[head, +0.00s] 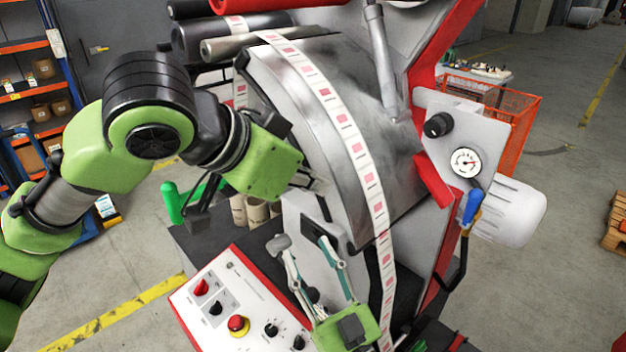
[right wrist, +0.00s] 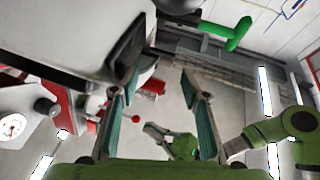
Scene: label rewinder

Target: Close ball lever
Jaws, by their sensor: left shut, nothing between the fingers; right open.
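The blue lever (head: 472,206) stands upright on a small brass-coloured valve, right of the machine and below the pressure gauge, in the head view. A black hose runs down from the valve. My left gripper (head: 318,184) is shut and empty, beside the grey curved plate and left of the label strip, well apart from the lever. My right gripper (head: 301,240) is open and empty, low in front of the machine, above the control panel. Its two spread fingers also show in the right wrist view (right wrist: 160,85). The blue lever cannot be made out in the right wrist view.
The pressure gauge (head: 465,162) and a black knob (head: 438,125) sit on the machine's right panel. The label strip (head: 357,152) runs down the front. The control panel (head: 245,305) has several buttons. A green handle (head: 172,203) is at left. Open floor lies at right.

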